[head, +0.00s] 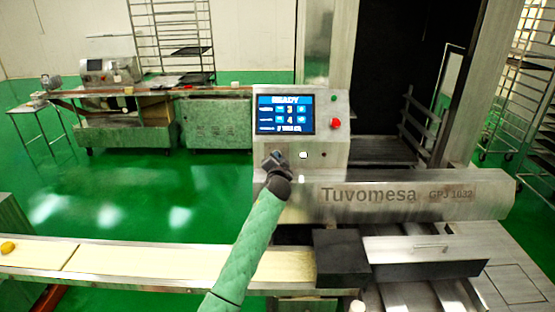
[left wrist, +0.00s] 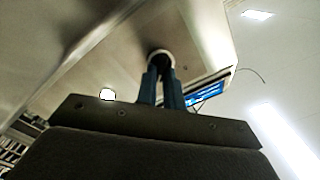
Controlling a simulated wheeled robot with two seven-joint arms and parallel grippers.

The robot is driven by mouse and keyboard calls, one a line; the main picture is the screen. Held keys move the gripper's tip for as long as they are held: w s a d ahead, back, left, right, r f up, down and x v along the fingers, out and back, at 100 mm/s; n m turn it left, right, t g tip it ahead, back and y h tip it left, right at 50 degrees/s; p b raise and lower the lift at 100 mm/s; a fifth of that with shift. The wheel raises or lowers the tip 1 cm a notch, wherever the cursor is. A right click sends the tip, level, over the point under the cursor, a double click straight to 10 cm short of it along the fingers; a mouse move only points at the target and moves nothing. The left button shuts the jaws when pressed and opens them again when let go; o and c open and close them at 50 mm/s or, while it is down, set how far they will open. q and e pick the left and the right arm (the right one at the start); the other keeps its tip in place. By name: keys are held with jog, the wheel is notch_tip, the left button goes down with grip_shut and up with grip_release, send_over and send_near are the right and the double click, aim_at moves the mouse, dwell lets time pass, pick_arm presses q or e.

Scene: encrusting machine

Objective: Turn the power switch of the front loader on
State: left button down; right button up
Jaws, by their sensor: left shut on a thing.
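The front loader (head: 420,198), marked "Tuvomesa", carries a steel control panel (head: 325,152) with a lit blue screen (head: 285,114) that reads "READY". My left gripper (head: 275,157) is at the lower left of the panel, below the screen. In the left wrist view my two fingers (left wrist: 165,82) are shut on a dark round switch (left wrist: 160,58) with a pale ring around its base. I take this to be the power switch. In the head view my gripper hides it, and its turn angle cannot be told. My right gripper is in neither view.
A red button (head: 335,123), a green button (head: 334,98) and a white button (head: 303,155) are close by on the panel. A conveyor belt (head: 150,260) runs in from the left below my arm, with a yellow piece (head: 8,247) at its far left. Green floor is clear behind it.

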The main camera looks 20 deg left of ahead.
pick_arm(q)
jog(key=shift+f, duration=0.1)
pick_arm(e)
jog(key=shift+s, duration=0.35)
pick_arm(q)
jog(key=c, duration=1.5)
grip_release()
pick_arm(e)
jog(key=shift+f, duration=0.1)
